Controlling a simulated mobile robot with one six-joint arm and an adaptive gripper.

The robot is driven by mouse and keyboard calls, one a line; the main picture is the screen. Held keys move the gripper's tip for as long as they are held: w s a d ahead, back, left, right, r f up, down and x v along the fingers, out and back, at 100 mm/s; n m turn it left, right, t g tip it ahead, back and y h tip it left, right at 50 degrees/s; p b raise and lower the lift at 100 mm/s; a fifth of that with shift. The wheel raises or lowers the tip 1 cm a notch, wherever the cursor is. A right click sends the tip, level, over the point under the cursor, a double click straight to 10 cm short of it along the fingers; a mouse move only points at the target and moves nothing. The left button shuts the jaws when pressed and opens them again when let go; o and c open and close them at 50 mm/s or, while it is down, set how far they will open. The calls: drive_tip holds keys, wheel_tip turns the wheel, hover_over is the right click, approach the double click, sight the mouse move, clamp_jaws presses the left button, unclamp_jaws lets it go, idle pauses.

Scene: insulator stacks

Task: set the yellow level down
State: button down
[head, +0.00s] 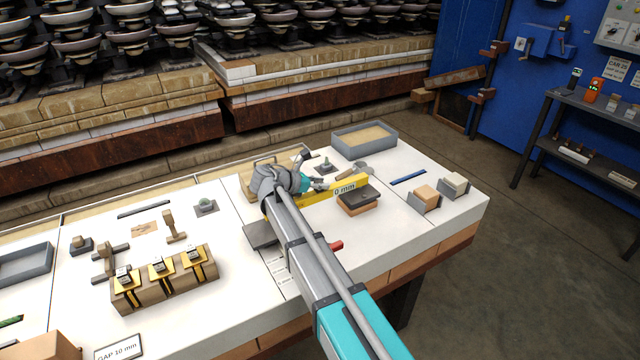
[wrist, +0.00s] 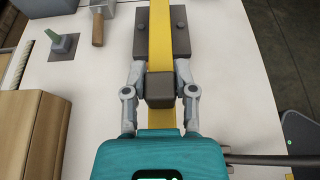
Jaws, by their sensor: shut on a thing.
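The yellow level (head: 325,190) is a long bar, seen in the head view over the right part of the white bench. In the wrist view the yellow level (wrist: 160,35) runs straight ahead from my gripper. My gripper (wrist: 160,82) is shut on it at a dark block between the two grey fingers. The level's far part passes over a dark plate (wrist: 141,42) with round studs. I cannot tell whether it touches the plate. In the head view my gripper (head: 312,185) is partly hidden by my own arm.
A grey tray (head: 364,150) stands behind the level. Two small blocks in grey holders (head: 426,199) and a blue strip (head: 408,177) lie to the right. A wooden block with yellow-black fittings (head: 165,285) stands at left.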

drive_tip(key=shift+f+b, duration=0.35)
drive_tip(key=shift+f, duration=0.05)
drive_tip(key=shift+c, duration=2.1)
unclamp_jaws()
drive_tip(key=shift+r, duration=0.1)
drive_tip(key=shift+r+p, duration=0.55)
drive_tip(key=shift+p, duration=0.1)
drive_tip(key=p+v, duration=0.4)
drive_tip(key=v, duration=0.6)
drive_tip(key=shift+a+r, duration=0.1)
drive_tip(key=shift+v, duration=0.95)
drive_tip(key=shift+s, duration=0.1)
